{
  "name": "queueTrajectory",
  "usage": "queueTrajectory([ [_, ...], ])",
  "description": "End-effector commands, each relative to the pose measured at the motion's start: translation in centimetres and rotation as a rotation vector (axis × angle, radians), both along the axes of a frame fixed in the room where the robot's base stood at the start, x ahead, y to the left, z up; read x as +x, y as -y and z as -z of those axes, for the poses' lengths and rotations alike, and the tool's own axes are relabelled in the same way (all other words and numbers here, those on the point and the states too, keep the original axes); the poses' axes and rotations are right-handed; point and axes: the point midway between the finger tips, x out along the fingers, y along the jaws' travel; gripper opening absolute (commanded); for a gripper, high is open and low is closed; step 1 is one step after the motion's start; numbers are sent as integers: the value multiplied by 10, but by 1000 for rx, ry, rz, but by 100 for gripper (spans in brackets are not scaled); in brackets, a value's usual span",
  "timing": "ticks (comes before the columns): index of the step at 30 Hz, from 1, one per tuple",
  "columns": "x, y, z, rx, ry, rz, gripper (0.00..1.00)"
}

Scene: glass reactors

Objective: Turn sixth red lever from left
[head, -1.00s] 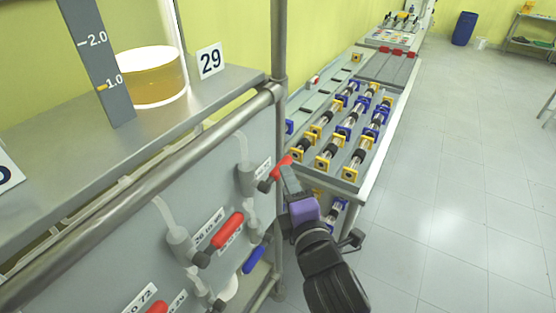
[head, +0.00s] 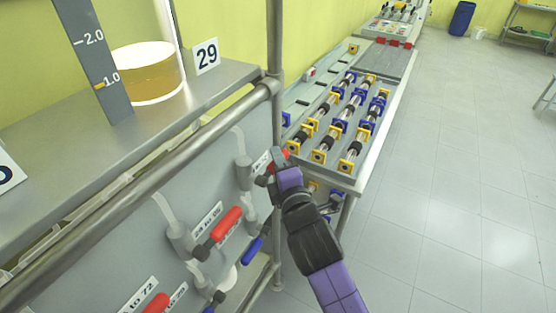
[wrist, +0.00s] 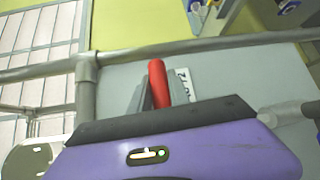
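The red lever (head: 284,155) farthest right in the head view sits on a valve at the end of the grey panel, partly hidden by my gripper (head: 276,166). In the wrist view the red lever (wrist: 158,80) stands between the two grey fingers of my gripper (wrist: 156,92). The fingers lie close against it on both sides, with no clear gap. Another red lever (head: 227,222) sits on the panel nearer to me, and one more red lever (head: 156,304) is at the bottom edge. The lever's valve body is mostly hidden in the wrist view.
Blue levers (head: 253,249) sit lower on the panel. A metal rail (head: 180,160) and an upright post (head: 275,120) stand close to my gripper. A shelf (head: 222,85) with a glass vessel (head: 147,75) is above. A bench (head: 371,140) with tube fittings is beyond; floor at right is clear.

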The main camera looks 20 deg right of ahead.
Motion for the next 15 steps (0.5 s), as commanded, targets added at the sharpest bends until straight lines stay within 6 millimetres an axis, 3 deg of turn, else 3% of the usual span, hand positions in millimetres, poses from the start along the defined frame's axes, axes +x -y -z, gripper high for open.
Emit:
queueTrajectory([
  [3,0,0,0,0,-1,0,0],
  [15,0,0,1,0,-1,-1,0],
])
